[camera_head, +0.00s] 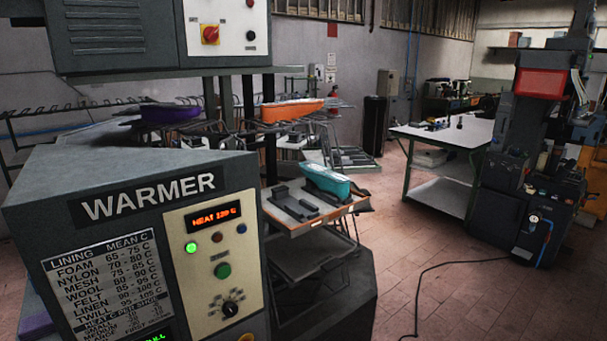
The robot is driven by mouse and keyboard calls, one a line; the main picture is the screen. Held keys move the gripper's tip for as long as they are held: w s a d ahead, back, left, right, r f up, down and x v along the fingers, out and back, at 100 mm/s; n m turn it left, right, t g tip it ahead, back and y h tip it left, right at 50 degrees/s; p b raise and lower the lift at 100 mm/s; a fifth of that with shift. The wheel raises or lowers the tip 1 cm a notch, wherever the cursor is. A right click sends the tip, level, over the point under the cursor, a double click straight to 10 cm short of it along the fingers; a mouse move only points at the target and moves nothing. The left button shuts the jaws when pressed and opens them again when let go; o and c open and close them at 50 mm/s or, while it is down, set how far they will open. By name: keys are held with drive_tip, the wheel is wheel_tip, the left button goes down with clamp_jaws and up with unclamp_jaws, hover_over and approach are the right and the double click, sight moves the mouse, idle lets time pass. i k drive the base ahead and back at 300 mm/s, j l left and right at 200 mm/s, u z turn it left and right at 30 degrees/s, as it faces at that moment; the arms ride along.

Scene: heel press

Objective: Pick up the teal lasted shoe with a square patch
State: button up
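A teal shoe (326,181) lies on a small tray (296,228) just right of the warmer's control panel, near the middle of the head view. At this size I cannot make out a square patch on it. My gripper does not show in this view.
The warmer (130,190) fills the left foreground. An orange shoe (291,110) and a purple shoe (168,114) rest on racks behind it. A white-topped table (452,132) and a dark machine (530,150) stand right. A cable (430,270) crosses the open tiled floor.

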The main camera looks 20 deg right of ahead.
sight(336, 185)
drive_tip(key=i+l+u, duration=0.15)
drive_tip(key=l+u, duration=0.2)
drive_tip(key=l, duration=0.35)
drive_tip(key=l+u, duration=0.4)
drive_tip(key=l, duration=0.35)
drive_tip(key=l+u, duration=0.35)
drive_tip(key=l, duration=0.4)
drive_tip(key=i+l+u, duration=0.25)
drive_tip(key=l+u, duration=0.25)
drive_tip(key=l, duration=0.2)
drive_tip(key=i+l+u, duration=0.2)
drive_tip(key=l, duration=0.2)
drive_tip(key=k, duration=0.1)
